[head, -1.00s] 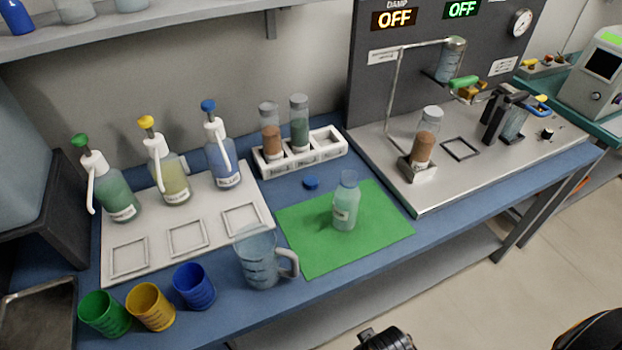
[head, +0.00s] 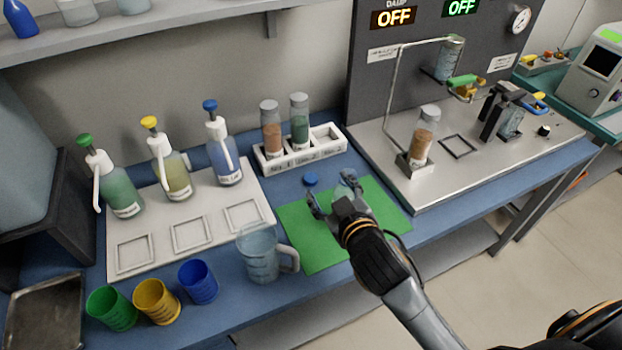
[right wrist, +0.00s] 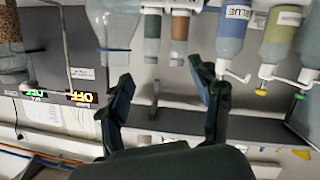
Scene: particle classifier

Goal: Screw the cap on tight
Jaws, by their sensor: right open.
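In the right wrist view, which is upside down, the bottle (right wrist: 115,28) is at the top left, beside one finger. My right gripper (right wrist: 162,84) is open and empty, its fingers spread near the cap and bottle. My left gripper is out of view.
A clear jug (head: 258,262) stands at the mat's left edge. A white rack (head: 300,155) with filled tubes is behind the cap. Pump bottles stand on a white tray (head: 140,262) at left, colored cups (head: 155,300) in front. A metal apparatus base (head: 480,165) is at right.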

